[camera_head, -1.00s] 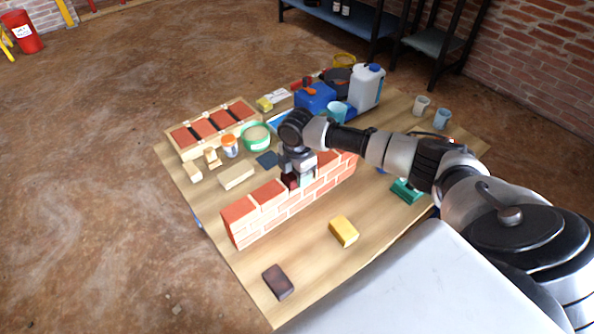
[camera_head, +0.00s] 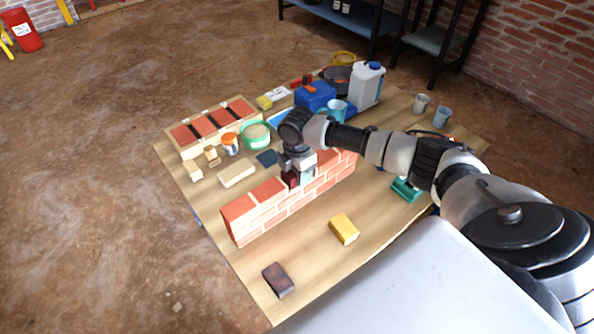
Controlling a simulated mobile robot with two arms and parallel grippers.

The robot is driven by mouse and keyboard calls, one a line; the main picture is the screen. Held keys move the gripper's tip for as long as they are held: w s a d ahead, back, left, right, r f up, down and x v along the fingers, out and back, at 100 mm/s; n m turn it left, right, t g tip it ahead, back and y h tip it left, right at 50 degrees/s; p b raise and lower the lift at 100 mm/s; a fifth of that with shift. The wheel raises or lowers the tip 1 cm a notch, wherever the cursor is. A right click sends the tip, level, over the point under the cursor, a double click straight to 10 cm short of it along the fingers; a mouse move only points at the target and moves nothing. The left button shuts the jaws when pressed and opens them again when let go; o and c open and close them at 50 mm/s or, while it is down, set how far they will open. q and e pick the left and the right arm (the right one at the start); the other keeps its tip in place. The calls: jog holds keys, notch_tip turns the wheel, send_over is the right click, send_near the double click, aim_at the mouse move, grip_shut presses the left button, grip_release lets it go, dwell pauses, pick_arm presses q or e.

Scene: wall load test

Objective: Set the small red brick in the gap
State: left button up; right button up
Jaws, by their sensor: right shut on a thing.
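A low red brick wall (camera_head: 285,206) with pale joints stands across the wooden table. My right gripper (camera_head: 296,178) points down at the top of the wall, near its middle. It is shut on the small red brick (camera_head: 291,179), of which only a dark red part shows between and below the fingers. The gripper and the brick hide most of the gap, so I cannot tell whether the brick touches the wall. My left gripper is not in view.
A wooden crate of red bricks (camera_head: 186,155), a pale block (camera_head: 237,174) and a green tub (camera_head: 256,135) lie behind the wall. A yellow block (camera_head: 344,229) and a dark brown brick (camera_head: 278,280) lie in front. A white canister (camera_head: 367,86) stands at the back.

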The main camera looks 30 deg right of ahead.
jog(key=shift+f, duration=0.2)
dwell(0.6)
jog(key=o, duration=1.4)
jog(key=shift+r+p, duration=4)
jog(key=shift+p, duration=0.35)
